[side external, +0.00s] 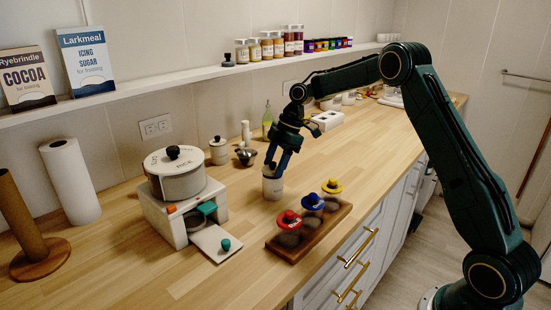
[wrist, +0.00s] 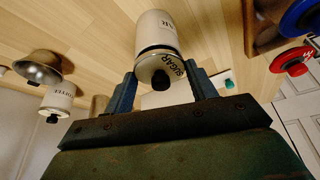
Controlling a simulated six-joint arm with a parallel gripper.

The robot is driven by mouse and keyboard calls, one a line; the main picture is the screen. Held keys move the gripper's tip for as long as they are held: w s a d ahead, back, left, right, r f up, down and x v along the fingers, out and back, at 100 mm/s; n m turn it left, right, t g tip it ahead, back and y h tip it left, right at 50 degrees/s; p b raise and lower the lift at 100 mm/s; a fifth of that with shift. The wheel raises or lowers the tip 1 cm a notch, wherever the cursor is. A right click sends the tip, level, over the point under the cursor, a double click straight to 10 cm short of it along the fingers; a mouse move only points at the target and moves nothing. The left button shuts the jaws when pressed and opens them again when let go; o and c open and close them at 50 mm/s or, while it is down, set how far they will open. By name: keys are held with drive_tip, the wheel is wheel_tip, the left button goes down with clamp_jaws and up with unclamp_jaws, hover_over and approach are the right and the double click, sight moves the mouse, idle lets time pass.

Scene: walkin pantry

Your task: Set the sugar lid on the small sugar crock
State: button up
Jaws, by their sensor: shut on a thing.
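My gripper (side external: 278,165) points down over the small sugar crock (side external: 272,186), a cream cylinder upright on the counter. In the wrist view its two blue fingers flank the sugar lid (wrist: 152,66), and the gripper is shut on it. The lid is cream, marked SUGAR, with a black knob. The sugar crock (wrist: 156,25) is directly beyond the lid and roughly in line with it. A dark band shows between lid and crock; I cannot tell if it is a gap or a seal. In the side view the fingers mostly hide the lid.
A wooden tray (side external: 338,222) with red, blue and yellow-topped jars stands right of the crock. A white stand (side external: 163,222) with the rice pot (side external: 175,181) is to the left.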

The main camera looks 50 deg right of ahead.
drive_tip(key=shift+f, duration=0.35)
idle(0.5)
drive_tip(key=o, duration=1.4)
drive_tip(key=shift+o, duration=0.2)
drive_tip(key=shift+r, duration=0.15)
drive_tip(key=shift+r, duration=3.25)
drive_tip(key=shift+r, duration=0.1)
